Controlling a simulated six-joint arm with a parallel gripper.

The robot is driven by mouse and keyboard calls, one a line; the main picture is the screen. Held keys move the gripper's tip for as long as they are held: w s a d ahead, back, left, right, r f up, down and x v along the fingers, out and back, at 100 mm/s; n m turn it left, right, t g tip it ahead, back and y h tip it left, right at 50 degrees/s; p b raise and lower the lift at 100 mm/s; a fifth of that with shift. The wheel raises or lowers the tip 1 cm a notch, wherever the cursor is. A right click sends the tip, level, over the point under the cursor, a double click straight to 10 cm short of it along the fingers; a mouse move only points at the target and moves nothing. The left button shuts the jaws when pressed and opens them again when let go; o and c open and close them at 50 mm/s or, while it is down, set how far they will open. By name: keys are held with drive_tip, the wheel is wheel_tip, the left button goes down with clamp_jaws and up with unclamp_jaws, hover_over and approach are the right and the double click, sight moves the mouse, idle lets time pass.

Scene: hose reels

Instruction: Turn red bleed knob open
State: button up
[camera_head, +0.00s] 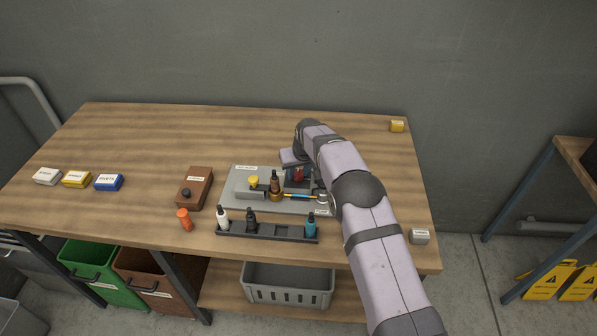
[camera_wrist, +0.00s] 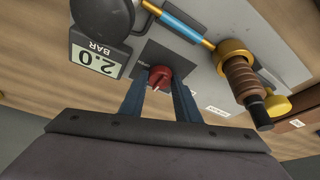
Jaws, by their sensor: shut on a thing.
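The red bleed knob (camera_wrist: 160,77) sits on a dark square plate (camera_wrist: 172,58) on the grey panel in the wrist view. A white pointer line shows on it. My gripper (camera_wrist: 161,88) is shut on the knob, one finger on each side. In the head view the red knob (camera_head: 297,174) shows only partly beside my wrist, and my arm hides the right end of the panel (camera_head: 240,207).
A gauge display reading 2.0 BAR (camera_wrist: 97,56), a blue-sleeved pipe (camera_wrist: 181,25) and a brown ribbed fitting (camera_wrist: 243,80) are close by. A black rack (camera_head: 268,232) with several bottles stands in front. The table's back left is clear.

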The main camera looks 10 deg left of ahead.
drive_tip(key=shift+m, duration=0.3)
drive_tip(key=m+b, duration=0.1)
drive_tip(key=m+h+b, duration=0.1)
drive_tip(key=m, duration=0.1)
drive_tip(key=shift+a+f+h+b, duration=0.1)
drive_tip(key=shift+a+h+b, duration=0.1)
drive_tip(key=shift+h+b, duration=0.15)
drive_tip(key=shift+m+h, duration=0.55)
drive_tip(key=shift+m, duration=1.15)
drive_tip(key=o, duration=1)
drive_tip(key=shift+o, duration=0.2)
drive_tip(key=shift+r, duration=0.25)
